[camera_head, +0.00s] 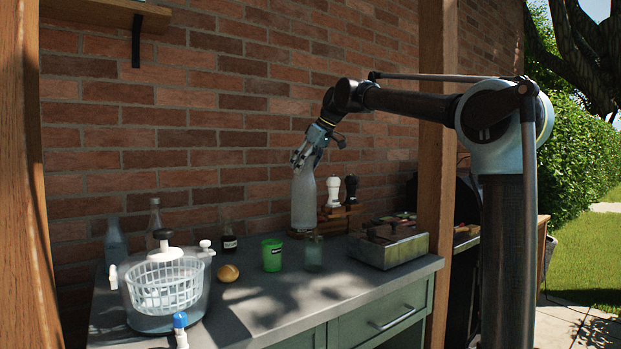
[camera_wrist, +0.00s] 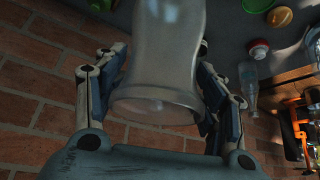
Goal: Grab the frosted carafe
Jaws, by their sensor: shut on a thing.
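The frosted carafe (camera_head: 304,198) is a pale, translucent vessel held upright in the head view. My gripper (camera_head: 308,160) is shut around its upper part from above. The carafe's lower end appears raised above the counter, in front of a small wooden rack. In the wrist view the carafe (camera_wrist: 165,55) fills the middle, with my gripper's fingers (camera_wrist: 160,90) on both sides of it.
The grey counter (camera_head: 262,318) holds a salad spinner (camera_head: 166,284), a bread roll (camera_head: 228,273), a green cup (camera_head: 271,255), a clear glass (camera_head: 313,256) and a metal tray (camera_head: 392,250). White (camera_head: 334,190) and black (camera_head: 351,188) mills stand behind. A brick wall (camera_head: 220,120) closes the back.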

